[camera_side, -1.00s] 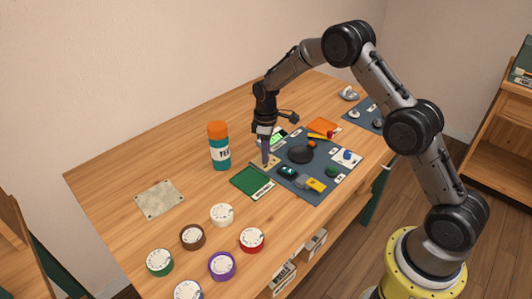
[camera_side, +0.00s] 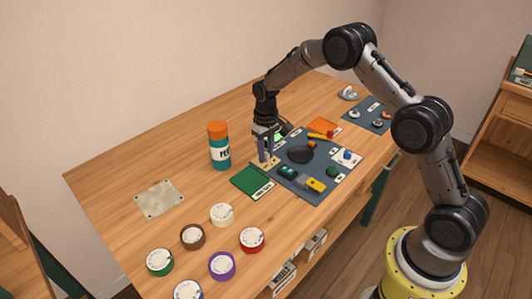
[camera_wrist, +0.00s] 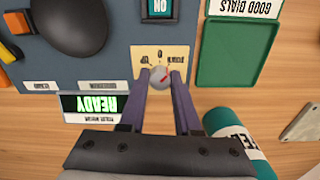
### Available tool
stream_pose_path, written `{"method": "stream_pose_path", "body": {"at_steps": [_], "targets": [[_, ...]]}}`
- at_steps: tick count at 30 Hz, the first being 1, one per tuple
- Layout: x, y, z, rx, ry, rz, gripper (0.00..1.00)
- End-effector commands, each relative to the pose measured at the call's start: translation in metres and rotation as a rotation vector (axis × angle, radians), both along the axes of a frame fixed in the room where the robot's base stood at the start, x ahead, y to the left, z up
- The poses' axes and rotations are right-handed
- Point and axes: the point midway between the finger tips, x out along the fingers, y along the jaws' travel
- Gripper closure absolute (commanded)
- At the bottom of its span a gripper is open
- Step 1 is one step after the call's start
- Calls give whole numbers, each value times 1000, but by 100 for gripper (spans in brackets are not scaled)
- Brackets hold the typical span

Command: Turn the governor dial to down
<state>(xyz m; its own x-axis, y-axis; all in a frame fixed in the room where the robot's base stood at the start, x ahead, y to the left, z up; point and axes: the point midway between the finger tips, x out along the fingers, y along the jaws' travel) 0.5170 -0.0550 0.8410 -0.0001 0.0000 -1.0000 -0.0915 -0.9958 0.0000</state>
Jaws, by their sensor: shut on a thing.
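The governor dial (camera_wrist: 160,77) is a small grey round knob with a red mark, on a cream plate (camera_wrist: 150,52) with lettering that appears upside down. The red mark slants toward the plate's upper right, on the side of the right-hand label. My gripper (camera_wrist: 160,74) is shut on the dial, one finger on each side of it. In the side view my gripper (camera_side: 265,158) points down at the left edge of the dark panel (camera_side: 318,196), and the dial is hidden between the fingers.
A green READY display (camera_wrist: 94,106) is beside the plate. A green tray (camera_side: 248,181) and a teal bottle with orange cap (camera_side: 220,150) stand close by. A black rounded object (camera_side: 300,154) is on the panel. Several coloured round dials (camera_side: 222,265) and a speckled plate (camera_side: 159,198) lie left.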

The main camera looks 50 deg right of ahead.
Motion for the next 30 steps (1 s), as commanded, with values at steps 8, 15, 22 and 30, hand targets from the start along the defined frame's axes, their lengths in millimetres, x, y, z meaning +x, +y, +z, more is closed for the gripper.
{"method": "stream_pose_path", "body": {"at_steps": [8,15,22,30], "targets": [[0,0,1,0,0,-23,100],[0,0,1,0,0,-22,100],[0,0,1,0,0,-21,38],[0,0,2,0,-1,-21,38]]}}
